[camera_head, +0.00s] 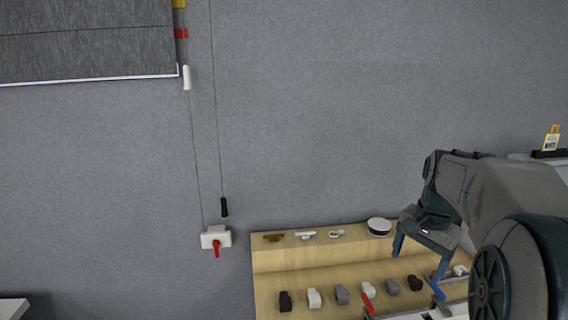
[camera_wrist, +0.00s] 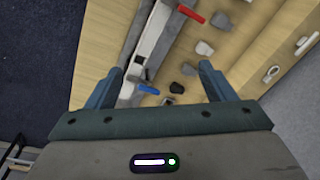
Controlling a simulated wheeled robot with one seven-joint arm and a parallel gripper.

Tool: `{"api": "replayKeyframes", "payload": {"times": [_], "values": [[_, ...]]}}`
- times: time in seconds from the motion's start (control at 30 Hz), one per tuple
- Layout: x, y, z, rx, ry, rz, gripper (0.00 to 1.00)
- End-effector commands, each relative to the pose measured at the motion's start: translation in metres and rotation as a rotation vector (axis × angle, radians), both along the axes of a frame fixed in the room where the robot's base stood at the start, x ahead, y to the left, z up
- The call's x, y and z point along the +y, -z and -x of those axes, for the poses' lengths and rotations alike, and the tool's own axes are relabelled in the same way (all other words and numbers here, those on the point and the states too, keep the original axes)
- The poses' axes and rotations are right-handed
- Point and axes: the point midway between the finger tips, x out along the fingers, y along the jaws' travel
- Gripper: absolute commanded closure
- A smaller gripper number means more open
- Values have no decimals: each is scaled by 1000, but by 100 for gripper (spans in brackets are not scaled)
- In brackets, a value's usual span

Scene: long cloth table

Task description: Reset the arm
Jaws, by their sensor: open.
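My gripper (camera_head: 417,268) is at the right of the head view, over the right part of a wooden board. Its two blue-grey fingers are spread apart with nothing between them. In the wrist view my gripper (camera_wrist: 160,88) is also open, with the board and its fittings beyond the fingertips. The rest of my arm fills the right edge of the head view.
The wooden board (camera_head: 300,260) carries several small knobs and a round white-topped piece (camera_head: 379,226). Red (camera_head: 368,303) and blue (camera_head: 438,290) handles lie near my gripper. A red-levered wall box (camera_head: 216,237) and hanging cords are at left. The grey wall between is bare.

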Motion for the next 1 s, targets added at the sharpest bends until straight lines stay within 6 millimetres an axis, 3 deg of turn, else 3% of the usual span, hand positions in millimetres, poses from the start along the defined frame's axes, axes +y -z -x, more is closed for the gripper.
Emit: {"api": "replayKeyframes", "payload": {"times": [0.03,0.2,0.5,0.7,1.0], "values": [[18,0,16,-19,-75,7,24],[65,13,66,-67,-334,50,24],[120,54,151,-137,-739,154,24],[130,71,175,-153,-858,194,24],[131,73,177,-155,-872,198,24]]}}
